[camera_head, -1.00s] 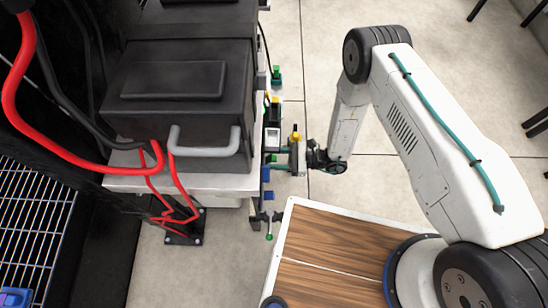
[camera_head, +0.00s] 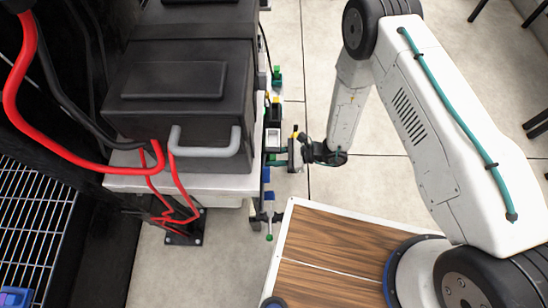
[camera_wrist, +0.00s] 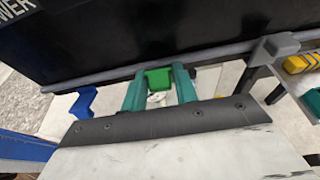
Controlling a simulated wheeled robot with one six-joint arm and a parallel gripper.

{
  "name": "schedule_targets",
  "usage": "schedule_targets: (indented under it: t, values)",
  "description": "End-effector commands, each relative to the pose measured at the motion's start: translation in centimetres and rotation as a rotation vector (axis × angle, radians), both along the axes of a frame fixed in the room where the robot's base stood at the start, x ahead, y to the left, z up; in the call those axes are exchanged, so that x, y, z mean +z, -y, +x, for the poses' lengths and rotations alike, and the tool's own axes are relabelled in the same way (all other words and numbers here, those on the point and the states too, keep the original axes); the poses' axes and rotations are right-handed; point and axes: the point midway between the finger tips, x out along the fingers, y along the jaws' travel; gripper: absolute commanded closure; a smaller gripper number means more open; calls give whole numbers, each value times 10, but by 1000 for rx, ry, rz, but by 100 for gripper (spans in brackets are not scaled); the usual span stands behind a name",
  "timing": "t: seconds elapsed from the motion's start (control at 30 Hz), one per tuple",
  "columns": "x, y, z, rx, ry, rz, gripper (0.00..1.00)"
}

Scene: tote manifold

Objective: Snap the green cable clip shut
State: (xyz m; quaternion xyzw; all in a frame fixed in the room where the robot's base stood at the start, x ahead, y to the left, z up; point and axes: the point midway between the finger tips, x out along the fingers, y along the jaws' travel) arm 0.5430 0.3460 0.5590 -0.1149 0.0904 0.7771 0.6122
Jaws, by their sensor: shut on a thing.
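The green cable clip (camera_wrist: 158,78) shows between my two teal fingers in the wrist view, at the grey cable (camera_wrist: 110,78) that runs along a black panel. My gripper (camera_wrist: 158,72) is shut on the clip, with one finger at each side of it. I cannot tell whether the clip's lid is fully closed. In the head view my gripper (camera_head: 277,163) points left at the edge of the rack, and the clip there is too small and covered to make out.
A blue clip (camera_wrist: 84,102) stands open-looking at left on the cable, and a grey clip (camera_wrist: 276,45) sits at right. Yellow parts (camera_wrist: 300,63) lie beyond it. The black box (camera_head: 185,100) with a grey handle fills the rack top.

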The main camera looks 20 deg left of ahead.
Motion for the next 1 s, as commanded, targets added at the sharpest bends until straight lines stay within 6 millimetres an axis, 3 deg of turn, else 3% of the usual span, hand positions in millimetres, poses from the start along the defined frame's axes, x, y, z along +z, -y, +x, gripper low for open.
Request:
schedule_targets:
  t: [0.2,0.5,0.53,0.57,0.87,1.0]
  values:
    - [4,-2,-1,0,23,-97,94]
    - [3,-2,-1,0,24,-101,94]
    - [4,-2,-1,0,24,-101,63]
    - [3,-2,-1,0,24,-101,56]
    - [4,0,0,-1,24,-101,56]
    - [10,12,4,-3,23,-101,56]
